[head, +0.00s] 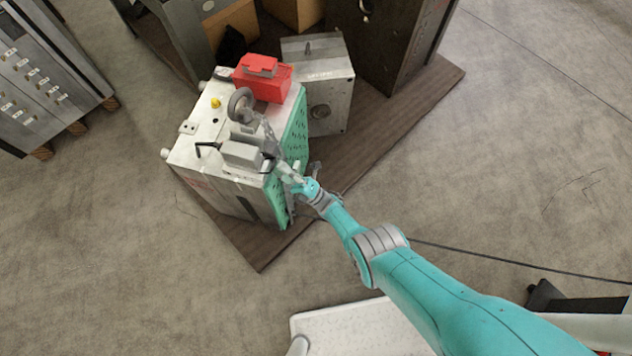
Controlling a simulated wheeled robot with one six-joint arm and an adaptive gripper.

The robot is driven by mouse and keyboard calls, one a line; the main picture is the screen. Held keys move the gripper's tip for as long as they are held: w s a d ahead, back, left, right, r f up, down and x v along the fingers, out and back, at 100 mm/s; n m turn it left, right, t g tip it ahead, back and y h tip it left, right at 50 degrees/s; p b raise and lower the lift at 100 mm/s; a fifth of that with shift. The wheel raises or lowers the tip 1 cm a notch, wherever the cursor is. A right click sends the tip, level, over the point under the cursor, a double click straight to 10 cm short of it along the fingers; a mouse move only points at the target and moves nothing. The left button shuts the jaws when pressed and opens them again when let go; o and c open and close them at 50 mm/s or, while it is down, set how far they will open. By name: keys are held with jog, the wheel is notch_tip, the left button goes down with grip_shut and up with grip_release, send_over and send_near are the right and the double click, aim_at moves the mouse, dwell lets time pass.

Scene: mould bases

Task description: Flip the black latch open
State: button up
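A pale metal mould base (205,165) with a green perforated side stands on a brown wooden pallet. A small bent black piece (206,147) sticks out on its top near the left; it may be the black latch, but it is too small to be sure. My teal arm reaches in from the lower right. My gripper (270,148) is at the top right edge of the mould base, beside a grey block, with the black piece apart to its left. The fingers blend with the grey parts, so their opening and any contact cannot be made out.
A grey cabinet (45,85) is at far left. Concrete floor is clear around the pallet's front.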

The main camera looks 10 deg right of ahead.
jog(key=s+d, duration=0.7)
jog(key=d, duration=0.3)
dwell(0.6)
jog(key=shift+w+d+f, duration=0.1)
